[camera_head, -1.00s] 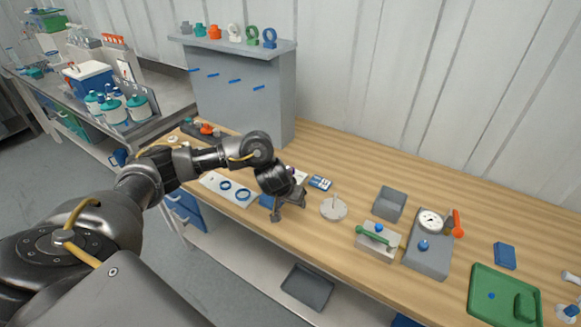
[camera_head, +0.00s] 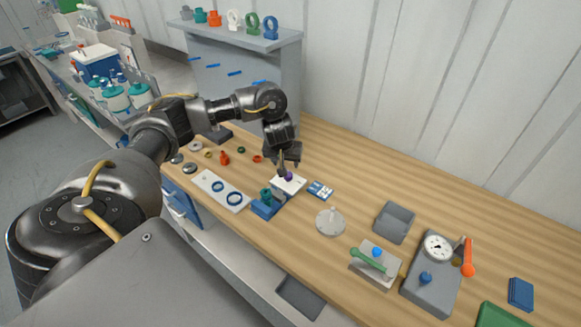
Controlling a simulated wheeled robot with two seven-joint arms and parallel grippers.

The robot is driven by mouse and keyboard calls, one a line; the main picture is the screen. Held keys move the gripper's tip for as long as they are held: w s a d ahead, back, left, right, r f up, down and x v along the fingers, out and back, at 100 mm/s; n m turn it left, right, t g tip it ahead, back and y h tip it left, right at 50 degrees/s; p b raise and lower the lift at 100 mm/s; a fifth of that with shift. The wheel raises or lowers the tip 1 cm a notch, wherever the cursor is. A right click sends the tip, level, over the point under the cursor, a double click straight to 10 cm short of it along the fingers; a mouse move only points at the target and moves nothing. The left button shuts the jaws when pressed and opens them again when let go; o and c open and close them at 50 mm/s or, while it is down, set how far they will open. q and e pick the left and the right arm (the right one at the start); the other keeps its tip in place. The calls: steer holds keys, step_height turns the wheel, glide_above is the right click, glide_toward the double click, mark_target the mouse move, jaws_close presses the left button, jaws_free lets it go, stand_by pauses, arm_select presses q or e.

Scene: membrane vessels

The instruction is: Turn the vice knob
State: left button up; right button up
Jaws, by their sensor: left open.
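A small vice-like fixture stands at the table's front edge, left of the middle. It has a blue block (camera_head: 266,208), a teal fitting (camera_head: 265,193) and a white-topped block (camera_head: 290,186). A small dark purple knob (camera_head: 288,176) shows at the white block, partly covered by the fingers. My left gripper (camera_head: 284,168) points down over the white block with its fingers open around or just beside this knob; I cannot tell whether they touch it. My right gripper is out of view.
A white plate with two blue rings (camera_head: 221,190) lies left of the fixture. A round grey disc (camera_head: 330,222), a grey tray (camera_head: 394,222), a green-handled clamp block (camera_head: 375,265) and a gauge box (camera_head: 432,275) stand to the right. Small fittings lie behind left.

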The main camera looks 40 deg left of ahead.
mark_target(288, 176)
arm_select(q)
steer(key=b+x, duration=0.3)
steer(key=x, duration=0.6)
steer(key=shift+f, duration=0.35)
steer(key=shift+w+a+f, duration=0.1)
steer(key=shift+w, duration=0.05)
steer(key=c, duration=1)
steer(key=shift+o, duration=0.2)
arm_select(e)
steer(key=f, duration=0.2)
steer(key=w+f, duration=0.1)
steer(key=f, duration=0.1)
